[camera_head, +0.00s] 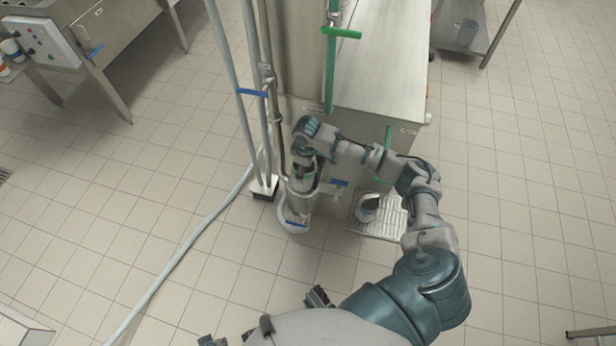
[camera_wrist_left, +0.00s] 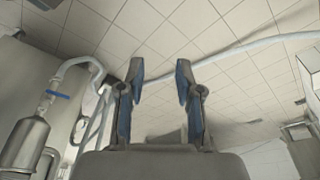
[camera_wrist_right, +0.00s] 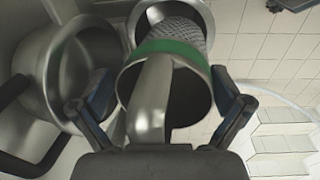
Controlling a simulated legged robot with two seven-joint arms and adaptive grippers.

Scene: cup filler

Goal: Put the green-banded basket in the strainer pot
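The green-banded basket (camera_wrist_right: 165,52) is in the right wrist view, with a mesh body, a green band and a broad metal handle toward me. Its mesh end reaches into the round mouth of a metal vessel (camera_wrist_right: 207,12); I take this for the strainer pot, but cannot tell how deep the basket sits. My right gripper (camera_wrist_right: 160,100) has its fingers spread wide on both sides of the basket. Contact is not clear. In the head view the right gripper (camera_head: 306,160) is over the upright cylinder by the column. My left gripper (camera_wrist_left: 160,75) is open and empty.
A larger metal vessel (camera_wrist_right: 72,65) stands left of the basket in the right wrist view. A small pot (camera_head: 368,207) stands on a drip tray (camera_head: 384,228). Pipes and a hose (camera_head: 185,245) run left of the column.

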